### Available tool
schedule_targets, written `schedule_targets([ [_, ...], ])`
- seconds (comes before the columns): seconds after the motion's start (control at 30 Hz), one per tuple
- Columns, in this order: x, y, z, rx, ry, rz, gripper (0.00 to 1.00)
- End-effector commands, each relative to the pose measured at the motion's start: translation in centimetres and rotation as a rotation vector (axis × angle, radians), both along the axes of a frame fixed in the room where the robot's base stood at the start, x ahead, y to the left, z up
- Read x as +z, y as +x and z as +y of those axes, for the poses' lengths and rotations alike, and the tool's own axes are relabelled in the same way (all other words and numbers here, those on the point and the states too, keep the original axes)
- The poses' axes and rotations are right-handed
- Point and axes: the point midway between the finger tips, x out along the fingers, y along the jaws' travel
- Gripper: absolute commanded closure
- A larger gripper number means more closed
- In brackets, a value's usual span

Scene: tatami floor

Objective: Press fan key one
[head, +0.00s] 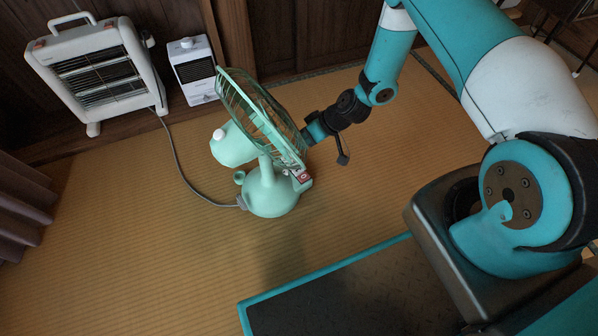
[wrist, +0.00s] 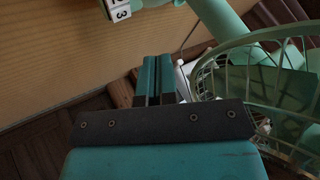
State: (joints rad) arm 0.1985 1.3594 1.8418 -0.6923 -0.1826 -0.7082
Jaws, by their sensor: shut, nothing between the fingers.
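A mint-green fan (head: 271,192) stands upright on the tatami in the head view, its round wire guard facing up and right. A small red and white key panel (head: 302,177) sits on the base's right side; single keys are too small to read there. In the wrist view, white keys marked 2 and 3 (wrist: 121,12) show at the top edge, the 2 cut off. Key one is not visible there. My gripper (wrist: 154,60) is shut and empty, its fingers below these keys in the picture. In the head view my gripper (head: 309,136) is close beside the guard, above the panel.
The fan's wire guard (wrist: 237,45) is close on the right in the wrist view. A white heater (head: 98,68) and a small white appliance (head: 193,69) stand by the wall. A grey cord (head: 180,165) runs to the fan base.

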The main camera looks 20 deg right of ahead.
Motion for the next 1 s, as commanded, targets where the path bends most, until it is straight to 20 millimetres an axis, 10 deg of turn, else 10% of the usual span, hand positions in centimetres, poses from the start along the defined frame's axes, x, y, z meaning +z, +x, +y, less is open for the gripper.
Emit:
schedule_targets([
  [1.0,-4.6,0.4,2.0,-0.048,0.108,-0.011,1.00],
])
